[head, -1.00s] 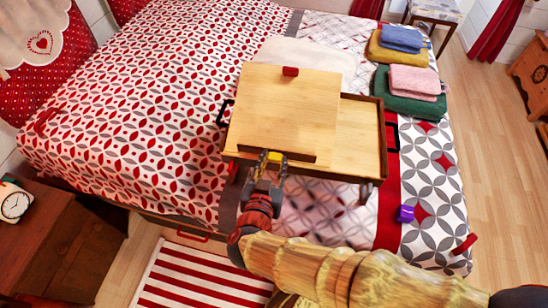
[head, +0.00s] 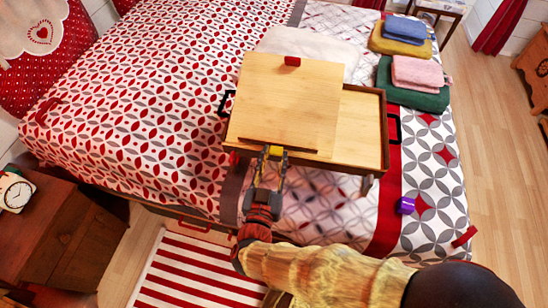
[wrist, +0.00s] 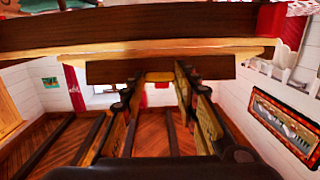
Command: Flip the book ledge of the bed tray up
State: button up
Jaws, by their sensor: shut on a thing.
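The bed tray (head: 362,135) stands on the bed, with a pale wooden top panel (head: 285,100) on its left part. The book ledge (head: 300,147) is a thin dark strip along the panel's near edge. My gripper (head: 274,152) is at this edge, near the ledge's middle, and is shut on the ledge. In the wrist view the ledge (wrist: 215,67) is a dark bar beneath the pale panel edge (wrist: 60,52), and my gripper's fingers (wrist: 158,78) reach up to it. The exact contact is hidden.
A red tab (head: 292,61) sits at the panel's far edge. Folded towels (head: 415,75) lie right of the tray, and a white pillow (head: 320,45) lies behind it. A purple object (head: 407,205) lies on the bed's near right. A nightstand (head: 60,235) stands at left.

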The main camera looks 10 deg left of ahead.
jog(key=o, duration=1.1)
jog(key=shift+s+a+r, duration=0.15)
jog(key=shift+s, duration=1.7)
jog(key=shift+s+a+r, duration=0.1)
jog(key=shift+s+a, duration=0.05)
jog(key=shift+s, duration=1.7)
